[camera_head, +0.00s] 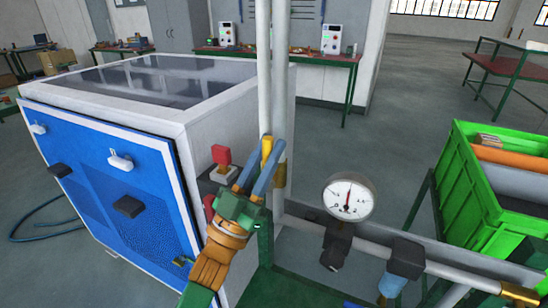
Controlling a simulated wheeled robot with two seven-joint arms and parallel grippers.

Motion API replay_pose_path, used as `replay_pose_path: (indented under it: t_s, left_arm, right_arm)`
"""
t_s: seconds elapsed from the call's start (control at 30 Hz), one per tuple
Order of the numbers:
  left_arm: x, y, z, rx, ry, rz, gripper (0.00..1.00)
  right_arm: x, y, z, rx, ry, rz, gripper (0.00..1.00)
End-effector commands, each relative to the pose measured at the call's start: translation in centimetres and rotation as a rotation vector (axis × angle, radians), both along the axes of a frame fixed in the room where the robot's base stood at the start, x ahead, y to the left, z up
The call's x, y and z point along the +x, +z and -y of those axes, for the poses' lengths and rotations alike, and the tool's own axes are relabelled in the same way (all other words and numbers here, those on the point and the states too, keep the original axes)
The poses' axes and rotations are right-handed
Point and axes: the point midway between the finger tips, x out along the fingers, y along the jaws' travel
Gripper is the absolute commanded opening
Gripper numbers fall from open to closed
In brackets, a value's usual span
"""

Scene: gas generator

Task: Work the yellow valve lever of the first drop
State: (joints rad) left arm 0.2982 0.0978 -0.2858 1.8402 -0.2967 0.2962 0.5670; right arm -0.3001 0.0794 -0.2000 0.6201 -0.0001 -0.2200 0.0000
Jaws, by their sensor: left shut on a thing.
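The yellow valve lever (266,149) stands upright in front of the vertical white pipes, near the middle of the head camera view. My left gripper (265,163) has a green body and two blue fingers. The fingers are on either side of the lever and shut on it. They hide the lower part of the lever and most of the valve body behind. A brass fitting (280,173) shows on the pipe just right of the fingers. My right gripper is not in view.
A blue and white generator cabinet (110,185) stands close on the left, with a red switch (221,156) beside my gripper. A pressure gauge (348,198) and a blue-handled fitting (403,258) are on the right. A green crate (462,190) stands at far right.

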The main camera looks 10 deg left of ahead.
Motion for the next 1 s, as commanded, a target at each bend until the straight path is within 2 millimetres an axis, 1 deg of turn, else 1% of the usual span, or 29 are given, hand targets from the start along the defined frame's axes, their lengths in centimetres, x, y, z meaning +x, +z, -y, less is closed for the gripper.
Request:
replay_pose_path:
  t_s: [0.23, 0.67, 0.7, 0.77, 0.8, 1.0]
  left_arm:
    - [0.04, 0.28, -0.39, -0.047, 0.001, -0.008, 0.00]
    - [0.02, 0.41, -0.44, -0.055, -0.001, -0.008, 0.00]
    - [0.01, 0.41, -0.45, -0.054, -0.002, -0.007, 0.30]
    - [0.03, 0.38, -0.43, -0.054, -0.002, -0.008, 0.46]
    - [0.03, 0.34, -0.43, -0.053, -0.001, -0.009, 0.52]
    - [0.07, 0.21, -0.40, -0.051, -0.001, -0.011, 0.52]
  right_arm:
    - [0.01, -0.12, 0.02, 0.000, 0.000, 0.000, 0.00]
    - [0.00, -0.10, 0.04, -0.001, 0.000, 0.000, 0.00]
    - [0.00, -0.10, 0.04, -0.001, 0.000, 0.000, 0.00]
    - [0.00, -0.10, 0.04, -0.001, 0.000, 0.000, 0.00]
    - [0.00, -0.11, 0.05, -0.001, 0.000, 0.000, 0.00]
    - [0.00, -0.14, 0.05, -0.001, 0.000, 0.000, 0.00]
